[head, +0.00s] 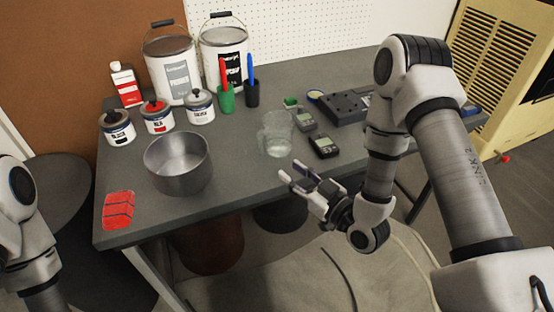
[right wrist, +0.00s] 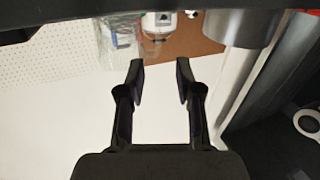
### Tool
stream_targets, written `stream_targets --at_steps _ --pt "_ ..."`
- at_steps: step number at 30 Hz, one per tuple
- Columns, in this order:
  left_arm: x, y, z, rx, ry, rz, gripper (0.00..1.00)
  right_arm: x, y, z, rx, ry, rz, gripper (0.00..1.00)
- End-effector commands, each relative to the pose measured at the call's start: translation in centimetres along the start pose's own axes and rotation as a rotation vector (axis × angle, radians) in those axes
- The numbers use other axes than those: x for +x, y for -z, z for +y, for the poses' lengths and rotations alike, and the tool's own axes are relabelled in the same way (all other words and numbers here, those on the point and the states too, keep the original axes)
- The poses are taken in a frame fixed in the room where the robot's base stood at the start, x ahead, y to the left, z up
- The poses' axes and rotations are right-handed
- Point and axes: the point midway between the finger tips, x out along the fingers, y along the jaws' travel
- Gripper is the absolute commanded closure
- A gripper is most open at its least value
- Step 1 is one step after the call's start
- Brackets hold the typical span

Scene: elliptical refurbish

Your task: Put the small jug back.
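The small jug (head: 275,136) is clear glass and stands upright on the grey table near its front edge, right of the metal pot. It also shows at the top of the right wrist view (right wrist: 118,38), partly cut off. My right gripper (head: 292,171) is open and empty just in front of the table's front edge, close to the jug and apart from it. In the right wrist view its two fingers (right wrist: 160,75) are spread with nothing between them. Of my left arm only a part shows at the lower left; its gripper is out of view.
The metal pot (head: 178,165) and red block (head: 118,210) are on the left of the table (head: 235,185). Paint tins (head: 158,117), large buckets (head: 172,65) and green and black cups (head: 226,99) stand behind. Meters (head: 323,146) and a dark case (head: 338,107) lie right of the jug.

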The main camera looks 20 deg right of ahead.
Motion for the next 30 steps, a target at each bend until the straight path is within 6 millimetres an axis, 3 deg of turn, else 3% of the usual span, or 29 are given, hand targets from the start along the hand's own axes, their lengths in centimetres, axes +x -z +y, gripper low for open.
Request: stream_targets --at_steps 3,8,11,13,16,18,20,21,24,26,30 --pt "0.0 0.0 0.0 0.000 0.000 0.000 0.60 -1.1 0.1 0.0 0.001 -0.001 0.001 0.65" --pt "0.0 0.0 0.0 0.000 0.000 0.000 0.60 -1.3 0.0 -0.1 0.000 0.001 -0.003 0.65" --pt "0.0 0.0 0.0 0.000 0.000 0.000 0.60 -1.6 -2.5 -0.8 0.017 0.012 -0.110 0.65" --pt "0.0 0.0 0.0 0.000 0.000 0.000 0.60 -2.6 -6.7 -1.8 0.051 0.020 -0.293 0.65" --pt "0.0 0.0 0.0 0.000 0.000 0.000 0.60 -6.9 -14.5 -3.7 0.134 -0.004 -0.679 0.65" --pt "0.0 0.0 0.0 0.000 0.000 0.000 0.60 -12.0 -19.3 -4.9 0.210 -0.061 -0.977 0.65" --pt "0.0 0.0 0.0 0.000 0.000 0.000 0.60 -16.7 -21.9 -5.9 0.271 -0.127 -1.201 0.65" --pt "0.0 0.0 0.0 0.000 0.000 0.000 0.60 -19.4 -22.9 -6.5 0.306 -0.173 -1.322 0.65" --pt "0.0 0.0 0.0 0.000 0.000 0.000 0.60 -23.8 -23.8 -7.4 0.363 -0.259 -1.511 0.65" --pt "0.0 0.0 0.0 0.000 0.000 0.000 0.60 -24.7 -23.9 -7.6 0.378 -0.282 -1.552 0.65" --pt "0.0 0.0 0.0 0.000 0.000 0.000 0.60 -24.8 -23.9 -7.6 0.381 -0.286 -1.557 0.65"
